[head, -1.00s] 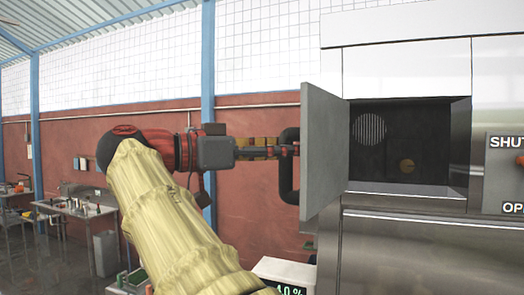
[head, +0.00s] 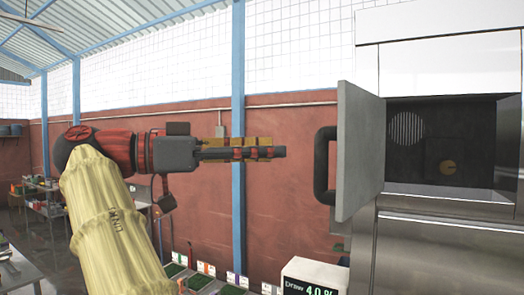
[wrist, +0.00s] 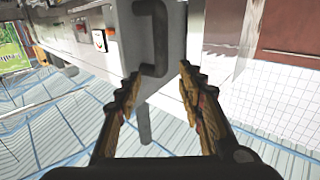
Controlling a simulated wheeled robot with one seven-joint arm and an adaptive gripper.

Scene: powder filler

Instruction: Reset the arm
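My gripper (head: 282,152) points right in the head view, level with the black door handle (head: 323,166), with a gap between them. In the wrist view my gripper's two fingers (wrist: 160,72) are spread apart with nothing between them. The black handle (wrist: 152,38) shows beyond the fingertips, on the grey door. The grey door (head: 359,150) of the steel machine stands swung open. The chamber (head: 466,135) behind it is dark, with a round grille and a small tan disc on its back wall.
A display box (head: 314,277) reading about 4.0 % stands below the door. Small coloured bins (head: 205,280) line the bottom of the head view. A blue post (head: 238,140) and red wall stand behind the arm. Open air surrounds the gripper on its left.

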